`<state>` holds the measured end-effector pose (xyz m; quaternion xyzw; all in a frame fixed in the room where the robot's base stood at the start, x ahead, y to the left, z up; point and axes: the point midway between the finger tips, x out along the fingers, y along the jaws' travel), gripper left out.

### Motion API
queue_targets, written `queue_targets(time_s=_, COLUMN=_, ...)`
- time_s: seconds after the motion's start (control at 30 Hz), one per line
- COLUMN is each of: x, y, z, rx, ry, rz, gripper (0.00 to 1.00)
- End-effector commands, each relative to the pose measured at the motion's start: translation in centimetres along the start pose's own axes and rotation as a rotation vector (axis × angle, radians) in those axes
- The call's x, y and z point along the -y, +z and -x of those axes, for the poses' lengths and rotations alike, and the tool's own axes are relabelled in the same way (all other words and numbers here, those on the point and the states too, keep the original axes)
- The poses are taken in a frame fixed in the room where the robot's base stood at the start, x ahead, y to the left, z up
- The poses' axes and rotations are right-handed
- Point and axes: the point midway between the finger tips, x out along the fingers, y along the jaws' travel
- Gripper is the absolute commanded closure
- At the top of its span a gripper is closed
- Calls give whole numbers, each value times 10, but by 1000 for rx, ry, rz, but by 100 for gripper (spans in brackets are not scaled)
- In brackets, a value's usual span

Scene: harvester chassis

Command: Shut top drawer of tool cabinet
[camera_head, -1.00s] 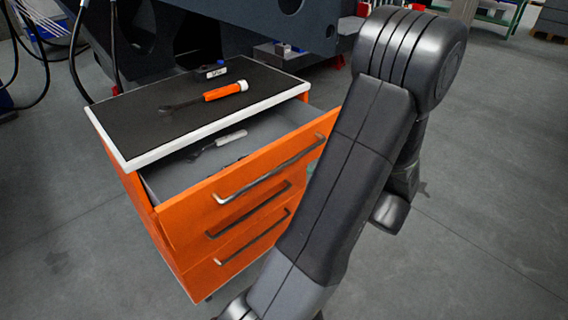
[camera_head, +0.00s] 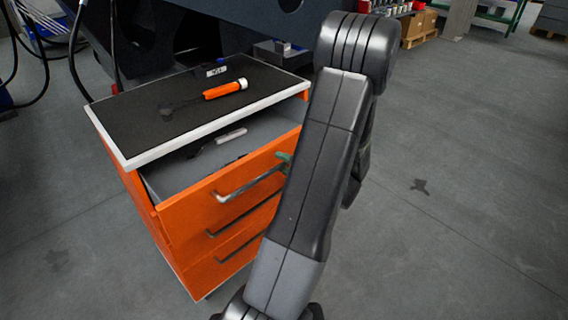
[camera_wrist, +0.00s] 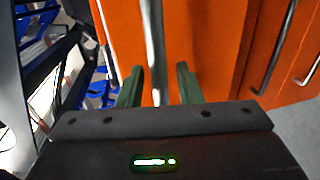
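The orange tool cabinet (camera_head: 140,205) stands left of centre with its top drawer (camera_head: 178,222) pulled out. Tools show inside the drawer. The drawer's metal bar handle (camera_head: 240,186) runs across its front, its right end hidden behind my arm. In the wrist view the handle (camera_wrist: 155,45) passes between the two green fingers of my gripper (camera_wrist: 160,83). The fingers are apart, with a gap on each side of the bar, close to the orange drawer front (camera_wrist: 205,45). In the head view only a green bit of my gripper (camera_head: 284,158) shows beside my arm.
The lower drawers look shut. A large dark machine chassis (camera_head: 240,25) stands behind the cabinet.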

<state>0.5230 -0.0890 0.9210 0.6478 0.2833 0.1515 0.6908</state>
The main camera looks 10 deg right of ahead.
Motion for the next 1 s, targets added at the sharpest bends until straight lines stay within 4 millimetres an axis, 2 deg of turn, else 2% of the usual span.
queue_targets(time_s=0.13, x=0, y=0, z=0, rx=0, ry=0, rz=0, gripper=70)
queue_targets(time_s=0.3, x=0, y=0, z=0, rx=0, ry=0, rz=0, gripper=100)
queue_targets(time_s=0.53, x=0, y=0, z=0, rx=0, ry=0, rz=0, gripper=100)
queue_targets(time_s=0.67, x=-2, y=-1, z=-8, rx=-2, ry=0, rz=0, gripper=100)
queue_targets(time_s=0.77, x=-5, y=-1, z=-20, rx=-3, ry=-1, rz=0, gripper=100)
queue_targets(time_s=1.0, x=-15, y=-2, z=-68, rx=-6, ry=0, rz=0, gripper=100)
